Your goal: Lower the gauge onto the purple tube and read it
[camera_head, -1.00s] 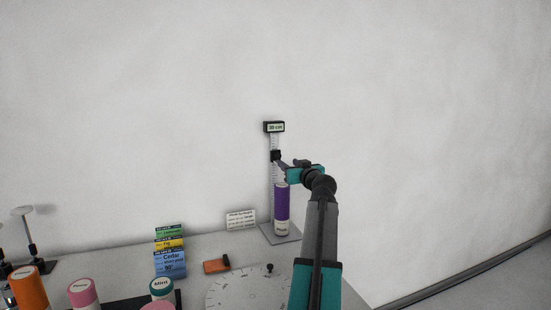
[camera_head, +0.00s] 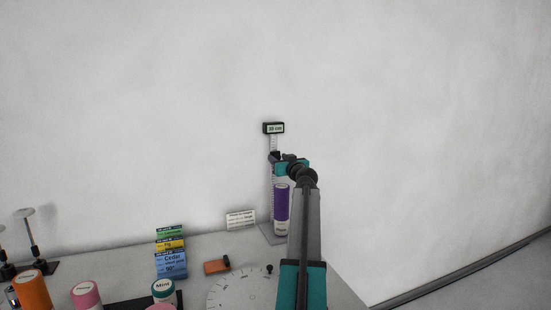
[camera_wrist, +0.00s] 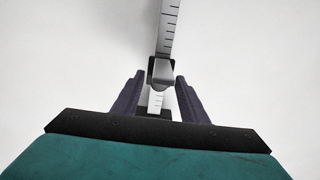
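The gauge is an upright ruled post (camera_head: 274,143) with a black display (camera_head: 274,128) on top; its small text looks like 30 cm. Its dark slider (camera_head: 275,156) sits high on the post, above the purple tube (camera_head: 281,198), which stands upright on the gauge's base with a pale label low down. My gripper (camera_head: 278,158) is at the slider's height. In the wrist view, my gripper (camera_wrist: 160,78) has its fingers apart, one on each side of the slider (camera_wrist: 161,71), with no clear contact. The arm covers part of the post.
A white sign (camera_head: 241,219) stands left of the gauge. A white round dial (camera_head: 240,291), an orange block (camera_head: 216,267) and stacked coloured cards (camera_head: 170,255) lie in front. Orange (camera_head: 33,289), pink (camera_head: 86,295) and Mint (camera_head: 163,290) tubes stand at lower left.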

